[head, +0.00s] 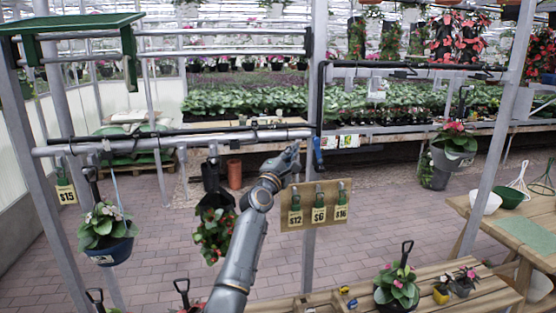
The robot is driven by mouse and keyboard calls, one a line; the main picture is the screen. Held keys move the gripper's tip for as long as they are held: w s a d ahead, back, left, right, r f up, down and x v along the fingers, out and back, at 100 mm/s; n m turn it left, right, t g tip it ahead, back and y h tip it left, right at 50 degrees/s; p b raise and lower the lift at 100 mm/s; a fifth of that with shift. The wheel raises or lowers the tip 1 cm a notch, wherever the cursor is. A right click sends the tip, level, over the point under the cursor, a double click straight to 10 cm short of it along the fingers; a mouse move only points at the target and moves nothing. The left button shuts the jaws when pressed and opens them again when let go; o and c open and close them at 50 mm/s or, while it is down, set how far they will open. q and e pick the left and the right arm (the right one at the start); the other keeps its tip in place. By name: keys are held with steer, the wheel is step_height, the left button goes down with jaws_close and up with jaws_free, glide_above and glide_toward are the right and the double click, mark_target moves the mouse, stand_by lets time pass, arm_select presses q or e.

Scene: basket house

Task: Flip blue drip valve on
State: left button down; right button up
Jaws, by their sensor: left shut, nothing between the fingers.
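The blue drip valve (318,153) is a small blue handle at the lower end of a black drip pipe (320,95), beside a grey metal post. It hangs roughly vertical. My left gripper (294,150) is just left of the valve at about its height. Its fingers are shut with nothing between them. A small gap seems to separate it from the valve, but I cannot tell the depth. My right gripper is not in view.
A price board (315,205) with green tags hangs just below my left gripper. A hanging red-flowered plant (213,235) is to the left. A wooden bench (450,290) with potted plants stands at the lower right. Metal rails (180,139) cross at the left.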

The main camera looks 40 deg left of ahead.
arm_select(q)
steer(key=s+b, duration=0.1)
steer(key=s, duration=0.6)
steer(key=shift+s+d+f, duration=0.2)
steer(key=shift+d, duration=0.2)
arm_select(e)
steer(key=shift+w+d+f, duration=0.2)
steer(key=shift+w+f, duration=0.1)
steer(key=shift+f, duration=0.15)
